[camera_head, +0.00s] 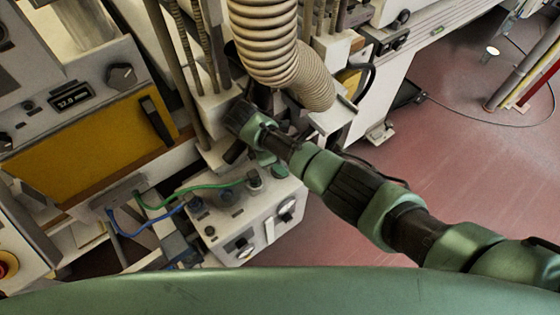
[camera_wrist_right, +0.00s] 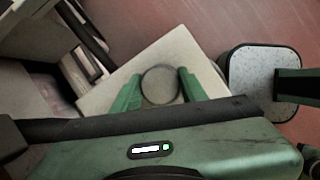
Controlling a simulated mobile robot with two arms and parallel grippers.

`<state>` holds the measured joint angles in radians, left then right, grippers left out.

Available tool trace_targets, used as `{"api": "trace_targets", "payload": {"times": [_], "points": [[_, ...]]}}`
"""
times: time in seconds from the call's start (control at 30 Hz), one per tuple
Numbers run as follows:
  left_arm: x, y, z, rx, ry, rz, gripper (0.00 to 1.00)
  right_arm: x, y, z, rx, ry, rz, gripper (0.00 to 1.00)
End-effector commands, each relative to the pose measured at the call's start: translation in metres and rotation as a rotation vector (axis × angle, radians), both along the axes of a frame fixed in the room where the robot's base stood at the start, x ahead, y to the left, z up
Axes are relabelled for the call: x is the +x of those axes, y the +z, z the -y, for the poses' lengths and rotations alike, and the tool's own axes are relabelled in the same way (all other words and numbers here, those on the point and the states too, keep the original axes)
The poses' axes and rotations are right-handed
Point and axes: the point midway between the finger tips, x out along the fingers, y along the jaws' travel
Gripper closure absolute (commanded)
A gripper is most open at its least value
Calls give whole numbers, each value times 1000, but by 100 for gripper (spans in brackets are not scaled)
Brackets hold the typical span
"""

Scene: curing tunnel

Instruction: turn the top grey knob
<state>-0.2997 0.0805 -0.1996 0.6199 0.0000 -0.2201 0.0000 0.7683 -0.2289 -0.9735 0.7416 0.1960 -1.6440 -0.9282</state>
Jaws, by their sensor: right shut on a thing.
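In the right wrist view a round grey knob (camera_wrist_right: 160,85) sits on a pale panel (camera_wrist_right: 117,86). The two green fingers of my right gripper (camera_wrist_right: 164,88) stand on either side of it, shut on it. In the head view my right arm comes in from the right, and the right gripper (camera_head: 272,163) is down by the top of a white control box (camera_head: 262,222). The knob between the fingers cannot be made out there; the hand and wrist cover that area. My left gripper is not in view.
Green (camera_head: 190,205) and blue (camera_head: 150,228) cables run to the box close to the hand. A ribbed hose (camera_head: 265,40) hangs just above the wrist. A yellow-fronted machine (camera_head: 85,140) stands at left. Open reddish floor (camera_head: 470,125) lies to the right.

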Motion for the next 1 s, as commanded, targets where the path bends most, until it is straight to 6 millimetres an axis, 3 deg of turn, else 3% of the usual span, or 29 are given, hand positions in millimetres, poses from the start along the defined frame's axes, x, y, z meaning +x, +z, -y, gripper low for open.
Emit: {"api": "trace_targets", "payload": {"times": [0.6, 0.63, 0.67, 0.7, 1.0], "points": [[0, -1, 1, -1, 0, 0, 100, 1, 1, 1, -3, -38, 2, 98], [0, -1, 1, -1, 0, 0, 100, 1, 1, 1, -3, -38, 2, 49], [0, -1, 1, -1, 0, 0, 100, 1, 1, 1, -3, -38, 2, 41], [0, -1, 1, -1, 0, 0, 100, 1, 1, 1, -2, -37, 2, 36], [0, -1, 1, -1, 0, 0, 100, 0, 1, 0, -1, -36, 1, 36]]}}
